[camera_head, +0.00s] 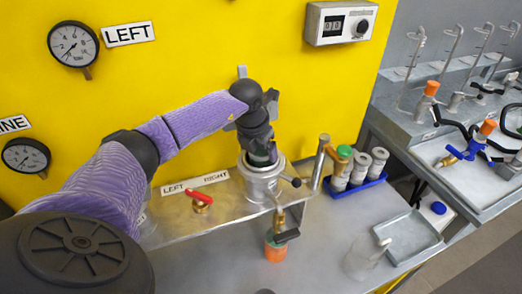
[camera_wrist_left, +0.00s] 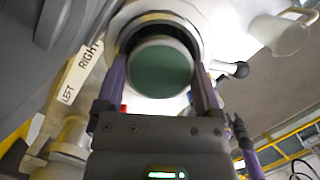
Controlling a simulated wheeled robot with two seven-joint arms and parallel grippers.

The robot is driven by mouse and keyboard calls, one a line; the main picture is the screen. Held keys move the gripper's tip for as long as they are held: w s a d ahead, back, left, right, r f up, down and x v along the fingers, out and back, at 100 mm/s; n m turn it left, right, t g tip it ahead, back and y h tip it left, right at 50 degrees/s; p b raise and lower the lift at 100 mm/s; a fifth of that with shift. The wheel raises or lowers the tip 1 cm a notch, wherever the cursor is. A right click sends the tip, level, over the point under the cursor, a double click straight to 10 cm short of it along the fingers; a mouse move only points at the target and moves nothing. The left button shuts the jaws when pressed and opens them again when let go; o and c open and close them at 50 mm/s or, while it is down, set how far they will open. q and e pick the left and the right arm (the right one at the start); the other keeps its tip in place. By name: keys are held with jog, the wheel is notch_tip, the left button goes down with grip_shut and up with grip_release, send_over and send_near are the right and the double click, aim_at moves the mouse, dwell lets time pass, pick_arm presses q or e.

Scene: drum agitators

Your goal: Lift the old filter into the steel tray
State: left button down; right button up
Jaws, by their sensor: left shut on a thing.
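My left gripper (camera_head: 262,156) points down at the mouth of the steel housing (camera_head: 261,187) on the bench. It is shut on the old filter, a round piece with a dark green top. In the left wrist view the filter (camera_wrist_left: 162,70) sits between the two fingers, with the ring of the housing (camera_wrist_left: 158,18) around it. The filter's lower part is hidden; I cannot tell how far it is inside. The steel tray (camera_head: 431,249), shallow and grey, lies at the right of the bench. My right gripper is not in view.
A blue rack (camera_head: 357,184) holds three pale cylinders right of the housing, beside a green-topped brass post (camera_head: 343,152). A red-handled valve (camera_head: 199,198) is left. An orange cup (camera_head: 275,251) and clear jug (camera_head: 361,262) stand in front. A yellow wall (camera_head: 200,50) rises behind.

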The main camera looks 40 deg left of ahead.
pick_arm(q)
notch_tip(320, 180, up, 18)
jog(key=p, duration=0.2)
dwell(0.5)
